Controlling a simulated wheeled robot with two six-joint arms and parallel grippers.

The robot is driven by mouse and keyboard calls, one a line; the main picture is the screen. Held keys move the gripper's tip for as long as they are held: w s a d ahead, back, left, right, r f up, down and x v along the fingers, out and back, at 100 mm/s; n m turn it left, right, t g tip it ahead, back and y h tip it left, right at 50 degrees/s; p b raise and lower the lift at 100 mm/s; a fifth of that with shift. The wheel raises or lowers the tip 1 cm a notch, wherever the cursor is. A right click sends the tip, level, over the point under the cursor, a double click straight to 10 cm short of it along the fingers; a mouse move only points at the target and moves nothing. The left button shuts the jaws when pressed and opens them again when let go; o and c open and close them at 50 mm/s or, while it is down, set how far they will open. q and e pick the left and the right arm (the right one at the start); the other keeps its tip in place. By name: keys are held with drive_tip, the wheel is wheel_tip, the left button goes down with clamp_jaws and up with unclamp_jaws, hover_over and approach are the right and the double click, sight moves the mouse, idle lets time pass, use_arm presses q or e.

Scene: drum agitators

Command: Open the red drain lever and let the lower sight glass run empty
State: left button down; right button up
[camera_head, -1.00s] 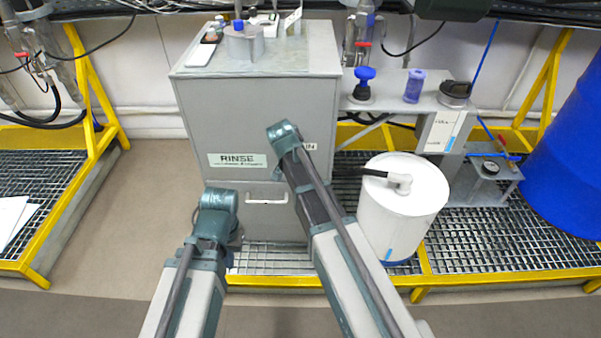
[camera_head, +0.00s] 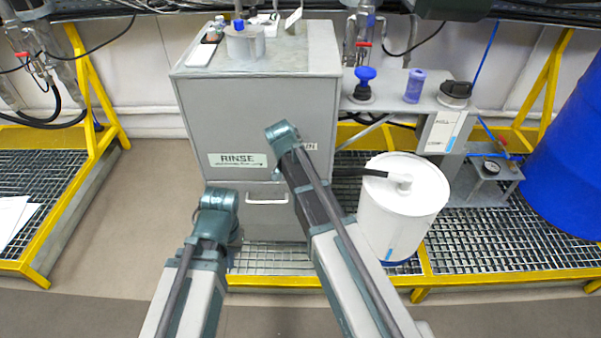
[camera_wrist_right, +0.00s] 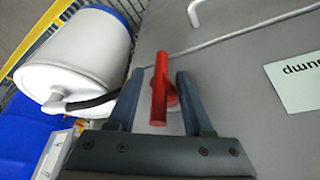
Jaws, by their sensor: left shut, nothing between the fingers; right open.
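The red lever (camera_wrist_right: 160,88) stands out from the grey cabinet face in the right wrist view. My right gripper (camera_wrist_right: 157,92) is open, with one finger on each side of the lever and visible gaps between. In the head view the lever and the right fingers are hidden behind my right wrist (camera_head: 283,135), beside a partly covered label. My left gripper (camera_head: 236,236) is shut and empty, low in front of the cabinet (camera_head: 250,110); its fingers are mostly hidden by my wrist. I cannot make out the lower sight glass.
A white drum (camera_head: 400,215) with a black hose stands right of the cabinet on a grating. A blue barrel (camera_head: 572,150) is at the far right. A yellow frame (camera_head: 90,95) stands at the left. The floor (camera_head: 130,215) left of the cabinet is clear.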

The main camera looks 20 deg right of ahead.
use_arm(q)
drive_tip(key=shift+r, duration=0.1)
use_arm(e)
drive_tip(key=shift+r, duration=0.1)
use_arm(q)
wheel_tip(320, 180, up, 12)
drive_tip(key=p, duration=1.2)
drive_tip(key=shift+r+p, duration=0.25)
drive_tip(key=shift+p, duration=0.1)
use_arm(e)
drive_tip(key=v, duration=1.3)
drive_tip(key=shift+s+a+r, duration=0.15)
drive_tip(key=shift+r, duration=0.1)
